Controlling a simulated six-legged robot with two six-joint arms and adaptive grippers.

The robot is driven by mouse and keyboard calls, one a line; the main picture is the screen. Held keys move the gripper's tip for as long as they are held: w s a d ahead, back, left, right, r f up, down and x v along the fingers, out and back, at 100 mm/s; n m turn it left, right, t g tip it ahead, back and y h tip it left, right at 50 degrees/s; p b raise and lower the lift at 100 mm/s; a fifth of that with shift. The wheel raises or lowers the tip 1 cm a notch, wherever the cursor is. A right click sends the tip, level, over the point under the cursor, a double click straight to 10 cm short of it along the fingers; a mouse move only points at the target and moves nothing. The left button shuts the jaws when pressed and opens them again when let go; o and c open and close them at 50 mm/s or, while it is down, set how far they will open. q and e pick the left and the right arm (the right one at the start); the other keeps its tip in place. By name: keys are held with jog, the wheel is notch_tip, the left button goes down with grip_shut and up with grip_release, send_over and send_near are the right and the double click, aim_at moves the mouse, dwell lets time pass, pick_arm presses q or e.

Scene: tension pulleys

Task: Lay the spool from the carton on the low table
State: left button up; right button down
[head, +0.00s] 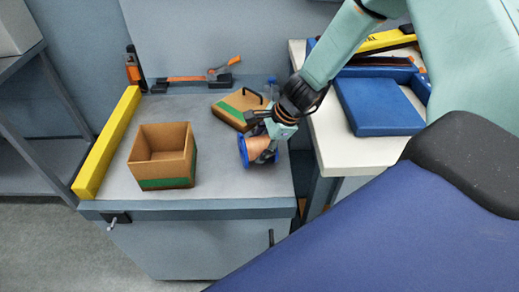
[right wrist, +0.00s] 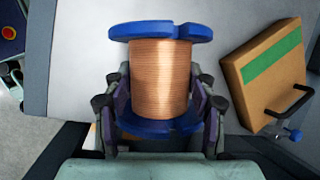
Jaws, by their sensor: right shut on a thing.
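The spool (head: 257,150) has blue end flanges and a copper-coloured winding. My right gripper (head: 268,150) is shut on it near the right edge of the grey table (head: 220,190). In the right wrist view the spool (right wrist: 160,80) sits between the two fingers (right wrist: 160,108), one on each side of the winding. I cannot tell whether the spool touches the table top. The open brown carton (head: 162,157) with a green band stands on the left of the grey table, and its visible inside looks empty. My left gripper is not in view.
A brown box with a green stripe and black handle (head: 240,108) lies behind the spool. A yellow bar (head: 108,145) runs along the table's left edge. A white table (head: 335,140) with a blue case (head: 380,105) stands to the right. The grey table's front middle is clear.

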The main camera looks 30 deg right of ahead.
jog(key=shift+a+r, duration=0.1)
jog(key=shift+r, duration=0.1)
jog(key=shift+f, duration=0.1)
jog(key=shift+f, duration=0.15)
jog(key=c, duration=0.6)
grip_release()
jog(key=shift+o, duration=0.9)
jog(key=shift+s, duration=0.1)
